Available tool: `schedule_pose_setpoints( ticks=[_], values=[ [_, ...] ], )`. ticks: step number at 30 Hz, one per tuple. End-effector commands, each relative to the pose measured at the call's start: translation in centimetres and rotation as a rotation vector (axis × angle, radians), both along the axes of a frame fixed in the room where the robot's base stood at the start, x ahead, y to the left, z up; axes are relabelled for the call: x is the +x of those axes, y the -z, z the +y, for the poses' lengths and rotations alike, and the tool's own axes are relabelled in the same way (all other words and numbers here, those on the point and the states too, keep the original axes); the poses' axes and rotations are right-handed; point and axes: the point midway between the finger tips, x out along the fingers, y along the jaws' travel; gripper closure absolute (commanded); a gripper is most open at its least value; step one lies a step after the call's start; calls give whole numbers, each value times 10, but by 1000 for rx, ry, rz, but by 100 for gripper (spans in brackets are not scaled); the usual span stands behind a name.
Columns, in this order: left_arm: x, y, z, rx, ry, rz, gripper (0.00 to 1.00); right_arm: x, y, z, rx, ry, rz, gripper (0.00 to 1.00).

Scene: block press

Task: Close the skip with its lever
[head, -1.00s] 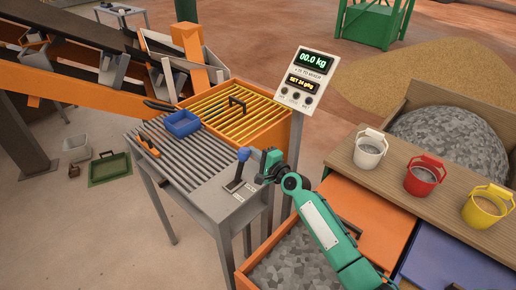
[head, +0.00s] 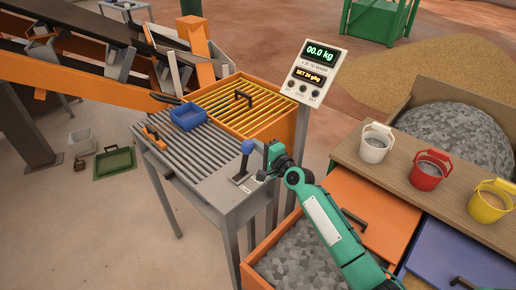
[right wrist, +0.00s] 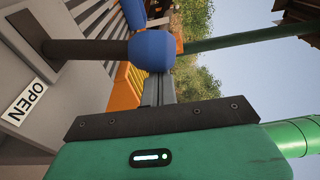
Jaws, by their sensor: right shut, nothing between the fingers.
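The lever has a blue knob (head: 247,147) on a dark shaft and rises from the front right of the grey slatted table. In the right wrist view the blue knob (right wrist: 152,50) and its shaft (right wrist: 90,51) show close by, with a white OPEN label (right wrist: 27,102) beside the base. My right gripper (head: 265,151) is shut and empty, just right of the knob, with a small gap in the head view. Its dark finger also shows in the right wrist view (right wrist: 160,92). I cannot tell which container is the skip. My left gripper is not in view.
A display (head: 312,72) reads 00.0 kg. An orange-walled bin of gravel (head: 312,259) lies below my right arm. Buckets (head: 376,142) stand on the right counter.

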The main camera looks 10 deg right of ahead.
Motion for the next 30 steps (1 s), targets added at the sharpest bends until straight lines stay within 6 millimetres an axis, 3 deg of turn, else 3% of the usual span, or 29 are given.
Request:
schedule_pose_setpoints(
  ticks=[18, 30],
  values=[
    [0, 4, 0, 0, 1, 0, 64, -36, -14, 54, -406, -2, -271, 100],
    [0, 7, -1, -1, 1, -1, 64, -48, -12, 73, -543, 0, -360, 100]
  ],
)
